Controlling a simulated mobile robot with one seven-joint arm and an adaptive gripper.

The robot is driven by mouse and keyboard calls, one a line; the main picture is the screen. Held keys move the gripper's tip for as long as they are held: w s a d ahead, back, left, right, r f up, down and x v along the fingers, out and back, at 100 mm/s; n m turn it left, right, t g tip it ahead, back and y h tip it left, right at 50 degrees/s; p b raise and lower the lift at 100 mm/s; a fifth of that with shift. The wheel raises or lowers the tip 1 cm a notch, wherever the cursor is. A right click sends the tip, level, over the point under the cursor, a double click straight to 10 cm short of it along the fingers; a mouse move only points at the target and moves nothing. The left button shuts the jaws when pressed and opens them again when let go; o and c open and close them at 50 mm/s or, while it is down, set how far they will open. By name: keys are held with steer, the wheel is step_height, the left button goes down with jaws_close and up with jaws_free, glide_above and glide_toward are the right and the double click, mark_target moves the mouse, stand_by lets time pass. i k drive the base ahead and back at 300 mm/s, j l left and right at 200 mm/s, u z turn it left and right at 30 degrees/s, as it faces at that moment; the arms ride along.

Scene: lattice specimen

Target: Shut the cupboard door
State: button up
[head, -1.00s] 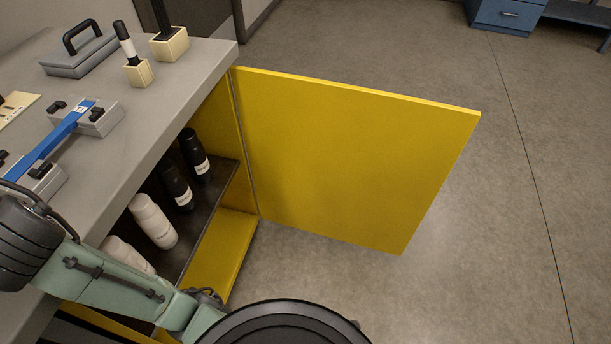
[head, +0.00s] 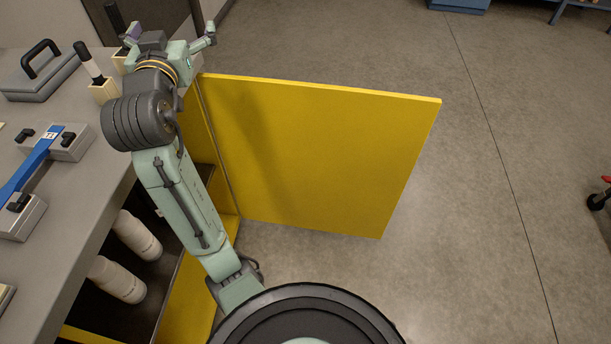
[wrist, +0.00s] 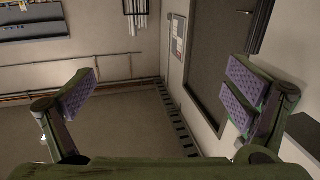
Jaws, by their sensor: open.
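The yellow cupboard door (head: 320,155) stands wide open in the head view, swung out to the right from its hinge at the far corner of the counter. My gripper (head: 172,35) is above the far end of the counter, near the hinge end of the door, and looks apart from it. In the wrist view my gripper (wrist: 165,85) has its purple-padded fingers spread with nothing between them. The wrist view shows no part of the door. My arm hides part of the cupboard opening.
White bottles (head: 137,235) stand on the dark shelf inside the cupboard. The grey counter (head: 85,185) holds a handled block (head: 40,75), a blue bar fixture (head: 30,170) and a black-and-white tool (head: 90,65) close to my arm.

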mark_target(315, 155)
steer(key=i+l+z, duration=0.35)
steer(key=l+z, duration=0.15)
steer(key=l, duration=0.2)
steer(key=i+l+z, duration=0.25)
steer(key=k+l, duration=0.05)
